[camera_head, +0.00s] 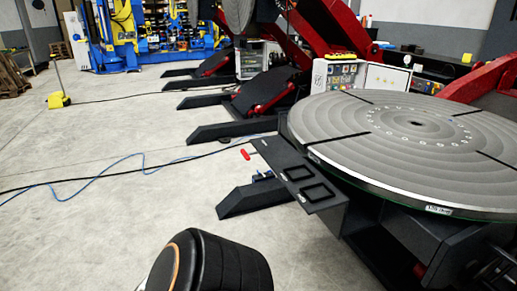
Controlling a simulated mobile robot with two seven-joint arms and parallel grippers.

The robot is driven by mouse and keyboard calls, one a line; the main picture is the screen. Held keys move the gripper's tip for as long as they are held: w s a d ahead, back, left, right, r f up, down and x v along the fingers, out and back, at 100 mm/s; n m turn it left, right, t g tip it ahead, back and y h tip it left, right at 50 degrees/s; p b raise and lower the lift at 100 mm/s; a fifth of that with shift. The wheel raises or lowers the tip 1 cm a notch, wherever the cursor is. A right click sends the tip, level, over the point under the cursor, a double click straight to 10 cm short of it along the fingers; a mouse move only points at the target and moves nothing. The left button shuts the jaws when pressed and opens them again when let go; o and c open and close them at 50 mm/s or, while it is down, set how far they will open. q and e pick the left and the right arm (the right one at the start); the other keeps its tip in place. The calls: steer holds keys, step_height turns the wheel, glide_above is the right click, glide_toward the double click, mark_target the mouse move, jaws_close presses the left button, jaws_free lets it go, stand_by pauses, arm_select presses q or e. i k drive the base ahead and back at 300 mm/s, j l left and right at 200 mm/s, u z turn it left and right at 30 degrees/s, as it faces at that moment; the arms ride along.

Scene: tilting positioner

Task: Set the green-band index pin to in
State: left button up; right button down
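I cannot make out a pin with a green band in the head view. A small red T-shaped handle (246,154) sticks out from the left end of the dark bracket (322,196) beside the round table. Whether either of these is an index pin is too small to tell. The large grey round table (415,150) of the positioner lies nearly flat at the right, with slots and a ring of marks. Neither of my grippers is in view; only a black rounded arm part of mine shows at the bottom.
Dark floor feet (250,197) stick out left of the positioner. A blue cable (100,177) and black cables cross the floor. A yellow floor stand (58,100) is at far left. A control box (336,75) stands behind the table. The grey floor at left is mostly clear.

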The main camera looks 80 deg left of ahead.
mark_target(247, 155)
steer(key=u, duration=2.6)
